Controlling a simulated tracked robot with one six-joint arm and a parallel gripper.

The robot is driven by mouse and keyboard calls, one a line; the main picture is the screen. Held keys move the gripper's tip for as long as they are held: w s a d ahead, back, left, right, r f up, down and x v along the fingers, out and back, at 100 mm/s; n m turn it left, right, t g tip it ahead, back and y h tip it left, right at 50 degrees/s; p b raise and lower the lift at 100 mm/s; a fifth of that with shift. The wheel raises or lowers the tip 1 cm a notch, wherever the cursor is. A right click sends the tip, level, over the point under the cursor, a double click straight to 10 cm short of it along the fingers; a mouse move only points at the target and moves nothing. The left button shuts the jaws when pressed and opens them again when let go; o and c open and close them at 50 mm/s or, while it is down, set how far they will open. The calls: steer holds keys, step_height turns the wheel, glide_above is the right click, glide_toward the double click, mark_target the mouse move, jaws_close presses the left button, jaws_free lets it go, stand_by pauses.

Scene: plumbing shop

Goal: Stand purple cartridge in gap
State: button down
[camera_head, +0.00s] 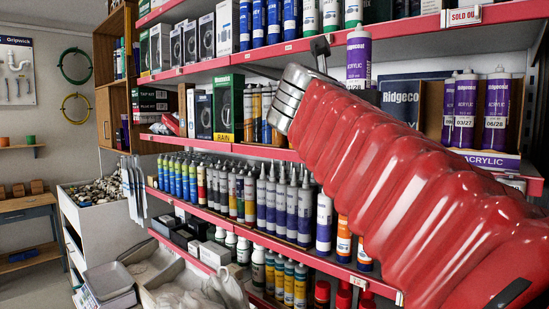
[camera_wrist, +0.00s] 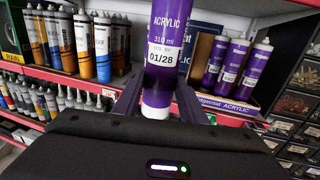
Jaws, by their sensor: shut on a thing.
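A purple acrylic cartridge (camera_wrist: 165,45) stands nearly upright between the fingers of my gripper (camera_wrist: 157,100) in the wrist view, its label reading 01/28. My gripper is shut on it. In the head view the purple cartridge (camera_head: 358,60) shows above my red arm, which hides its lower part; one grey finger (camera_head: 320,47) shows to its left. Purple cartridges stand in an open display box marked ACRYLIC (camera_head: 488,159), right of the held one. The box also shows in the wrist view (camera_wrist: 228,104). I cannot tell exactly where the gap in it is.
Blue and orange cartridges (camera_wrist: 82,45) stand left of my gripper on the same shelf. A red-edged shelf (camera_head: 410,31) with a SOLD OUT tag (camera_head: 464,16) runs above. Grey-nozzled tubes (camera_head: 270,195) fill the shelf below. Small-parts drawers (camera_wrist: 302,85) are at the right.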

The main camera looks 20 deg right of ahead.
steer(key=shift+s+r, duration=0.1)
steer(key=shift+s, duration=0.1)
steer(key=shift+w+d, duration=0.1)
steer(key=shift+d, duration=0.1)
steer(key=shift+w+d, duration=0.1)
steer(key=shift+d, duration=0.2)
steer(key=shift+w+d+f, duration=0.6)
steer(key=shift+w+d, duration=0.65)
steer(key=shift+d, duration=1.6)
steer(key=shift+w+d+f, duration=0.55)
steer(key=shift+w+d, duration=0.65)
steer(key=shift+d, duration=1.7)
steer(key=shift+w+d+f, duration=0.6)
steer(key=shift+w+d, duration=0.65)
steer(key=shift+d, duration=1.6)
steer(key=shift+f, duration=1.25)
steer(key=shift+w+d+f, duration=0.1)
steer(key=shift+d+f, duration=0.05)
steer(key=shift+f, duration=0.35)
